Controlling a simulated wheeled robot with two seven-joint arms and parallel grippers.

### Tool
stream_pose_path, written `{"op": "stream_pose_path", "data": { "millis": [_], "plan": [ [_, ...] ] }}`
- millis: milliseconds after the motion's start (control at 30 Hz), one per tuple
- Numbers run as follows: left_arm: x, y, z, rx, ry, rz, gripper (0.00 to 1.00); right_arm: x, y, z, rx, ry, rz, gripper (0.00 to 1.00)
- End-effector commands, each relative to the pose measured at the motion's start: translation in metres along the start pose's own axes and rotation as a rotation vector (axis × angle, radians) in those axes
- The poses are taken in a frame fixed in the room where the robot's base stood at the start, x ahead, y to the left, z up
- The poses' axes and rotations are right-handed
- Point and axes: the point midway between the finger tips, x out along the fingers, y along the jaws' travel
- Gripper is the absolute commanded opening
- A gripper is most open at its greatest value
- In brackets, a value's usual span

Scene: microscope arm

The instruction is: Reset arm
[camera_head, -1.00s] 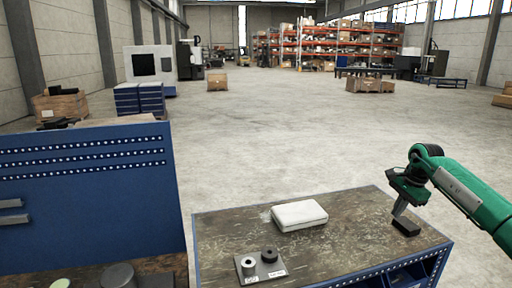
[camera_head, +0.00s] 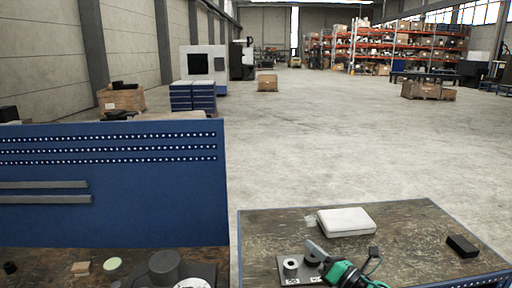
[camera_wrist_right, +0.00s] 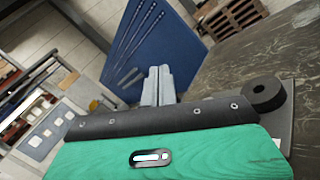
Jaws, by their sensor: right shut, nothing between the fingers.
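My right gripper (camera_head: 309,244) is low at the front of the right-hand workbench (camera_head: 405,225), with my green arm coming up from the bottom edge. Its grey fingers are together and empty in the right wrist view (camera_wrist_right: 158,84). It overlaps a small grey plate (camera_head: 286,263) bearing a light ring-shaped part (camera_head: 291,265) and a dark round part (camera_head: 314,254). The dark ring (camera_wrist_right: 264,92) shows to the right of the fingers in the wrist view. I cannot tell whether the gripper touches these parts. My left gripper is not in view.
A white case (camera_head: 346,221) lies behind the gripper. A black block (camera_head: 462,246) lies at the bench's right. A blue perforated panel (camera_head: 110,185) stands at the left, with a dark cylinder (camera_head: 165,266) before it. The bench's middle right is clear.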

Motion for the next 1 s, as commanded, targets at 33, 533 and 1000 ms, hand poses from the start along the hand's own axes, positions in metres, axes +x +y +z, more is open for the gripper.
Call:
{"op": "stream_pose_path", "data": {
  "millis": [33, 533, 1000],
  "plan": [
    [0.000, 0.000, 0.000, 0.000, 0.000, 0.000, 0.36, -0.009, 0.003, -0.006, 0.142, -0.069, -0.047, 0.00],
    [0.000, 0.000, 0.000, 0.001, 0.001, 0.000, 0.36, -0.184, -0.026, -0.105, 1.460, -0.720, -0.750, 0.00],
    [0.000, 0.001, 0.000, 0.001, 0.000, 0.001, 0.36, -0.341, 0.042, -0.210, 2.049, -1.134, -1.403, 0.00]
  ]
}}
